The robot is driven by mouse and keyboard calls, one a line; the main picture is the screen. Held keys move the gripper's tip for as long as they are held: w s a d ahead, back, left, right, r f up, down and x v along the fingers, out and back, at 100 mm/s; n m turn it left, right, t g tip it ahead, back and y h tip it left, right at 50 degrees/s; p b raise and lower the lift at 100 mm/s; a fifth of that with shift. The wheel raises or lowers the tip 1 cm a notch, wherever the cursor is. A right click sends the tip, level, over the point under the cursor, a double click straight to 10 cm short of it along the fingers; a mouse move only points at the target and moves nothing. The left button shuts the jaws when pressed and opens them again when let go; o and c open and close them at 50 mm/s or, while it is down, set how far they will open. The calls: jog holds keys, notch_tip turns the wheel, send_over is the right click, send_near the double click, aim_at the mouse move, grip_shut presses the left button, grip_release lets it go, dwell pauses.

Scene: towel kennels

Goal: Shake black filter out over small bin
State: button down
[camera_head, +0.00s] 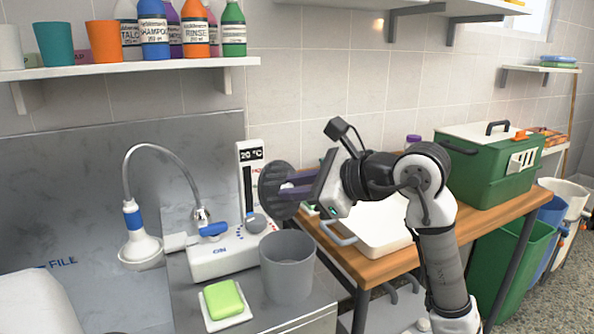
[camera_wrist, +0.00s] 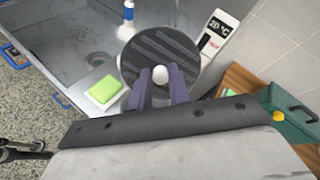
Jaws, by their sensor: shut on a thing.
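The black filter (camera_head: 270,188) is a round, dark, ribbed disc, held nearly on edge in the head view. My gripper (camera_head: 290,191) is shut on it with its purple fingers. In the wrist view, the filter (camera_wrist: 160,45) lies beyond my fingertips (camera_wrist: 160,76), with a pale round knob between them. A grey open container, which looks like the small bin (camera_head: 287,272), stands on the ledge below. The filter hangs above the bin's rim, apart from it. The bin's inside is mostly hidden in the head view. The filter hides most of that area in the wrist view.
A green sponge on a white dish (camera_head: 225,302) sits left of the bin. A white tap unit (camera_head: 230,255) and temperature display (camera_head: 250,165) stand behind. A wooden table (camera_head: 375,262) with a white tray and green box (camera_head: 488,170) is at right.

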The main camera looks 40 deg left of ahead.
aim_at(280, 180)
jog(key=r+h+p, duration=0.1)
jog(key=h+p, duration=0.1)
jog(key=p, duration=0.2)
jog(key=a+r+h+p, duration=0.1)
jog(key=r+h+p, duration=0.1)
jog(key=p, duration=0.3)
jog(key=shift+r+t+h, duration=0.2)
jog(key=shift+t+h, duration=0.1)
jog(key=shift+h, duration=0.4)
jog(key=h+p, duration=0.2)
jog(key=p, duration=0.1)
jog(key=r+h+p, duration=0.1)
jog(key=p, duration=0.2)
jog(key=a+r+h+p, duration=0.1)
jog(key=h+p, duration=0.1)
jog(key=p, duration=0.1)
jog(key=shift+s+a+r+t+h, duration=0.1)
jog(key=shift+s+r+t+h, duration=0.05)
jog(key=shift+r+t+h, duration=0.2)
jog(key=shift+a+f+h, duration=0.15)
jog(key=shift+h, duration=0.2)
jog(key=shift+a+r+h, duration=0.15)
jog(key=shift+r+h, duration=0.15)
jog(key=shift+h, duration=0.6)
jog(key=shift+s, duration=0.1)
